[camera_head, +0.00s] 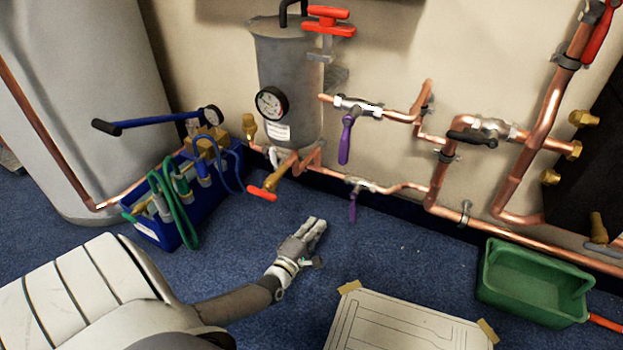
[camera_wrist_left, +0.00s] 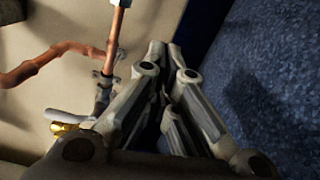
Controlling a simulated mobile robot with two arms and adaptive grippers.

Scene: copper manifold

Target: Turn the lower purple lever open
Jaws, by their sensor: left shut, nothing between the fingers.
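The lower purple lever (camera_head: 353,207) hangs down from a silver valve on the lower copper pipe, crosswise to the pipe. The upper purple lever (camera_head: 346,140) hangs down from a valve on the pipe above. My left gripper (camera_head: 316,226) is over the blue floor, to the left of and nearer than the lower lever, with a gap between them. Its fingers (camera_wrist_left: 170,60) are shut and empty in the left wrist view, where a copper pipe (camera_wrist_left: 115,38) and metal fittings show. I cannot make out a purple lever there. My right gripper is not in view.
A blue tool crate (camera_head: 150,228) with hoses stands left. A red-handled brass valve (camera_head: 264,193) is left of the gripper. A green bin (camera_head: 520,290) stands right, a white panel (camera_head: 400,325) in front. Floor between gripper and lower lever is clear.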

